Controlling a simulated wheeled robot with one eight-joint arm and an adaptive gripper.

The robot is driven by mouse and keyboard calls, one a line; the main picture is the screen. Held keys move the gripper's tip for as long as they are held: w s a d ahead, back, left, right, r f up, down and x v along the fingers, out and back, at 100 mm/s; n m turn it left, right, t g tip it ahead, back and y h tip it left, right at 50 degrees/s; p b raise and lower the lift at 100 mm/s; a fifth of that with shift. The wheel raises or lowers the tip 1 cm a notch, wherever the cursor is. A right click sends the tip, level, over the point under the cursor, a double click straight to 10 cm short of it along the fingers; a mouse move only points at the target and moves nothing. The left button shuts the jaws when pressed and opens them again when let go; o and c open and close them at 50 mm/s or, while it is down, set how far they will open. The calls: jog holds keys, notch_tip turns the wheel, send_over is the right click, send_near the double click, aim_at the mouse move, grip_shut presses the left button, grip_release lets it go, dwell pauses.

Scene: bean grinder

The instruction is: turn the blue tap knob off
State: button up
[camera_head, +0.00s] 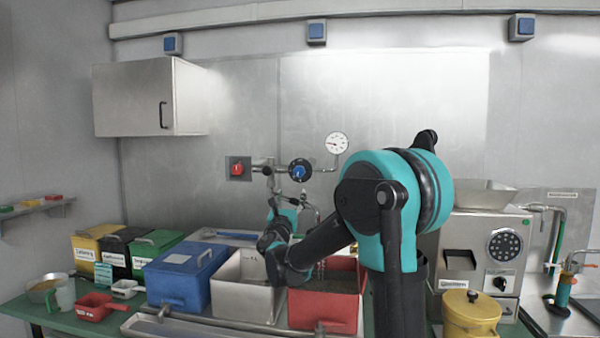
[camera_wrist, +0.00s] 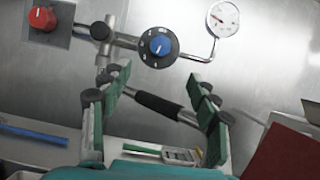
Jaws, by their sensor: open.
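The blue tap knob (camera_head: 299,172) sits on a dark round dial on the pipe against the metal back wall. In the wrist view the blue knob (camera_wrist: 160,46) is at upper centre, with a pale pointer mark on its face. My gripper (camera_wrist: 158,88) is open, its green-padded fingers spread left and right below the dial and apart from the knob. In the head view my gripper (camera_head: 296,196) is below the knob, partly hidden by my arm. A dark spray handle or hose (camera_wrist: 165,106) shows between the fingers in the wrist view.
A red knob (camera_head: 237,169) is on the wall plate to the left, and a round pressure gauge (camera_head: 337,143) is up right. The wall around the dial is bare.

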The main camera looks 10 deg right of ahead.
aim_at(298, 172)
jog(key=x, duration=1.7)
jog(key=shift+d+r, duration=0.1)
jog(key=shift+c, duration=0.4)
jog(key=c, duration=1.1)
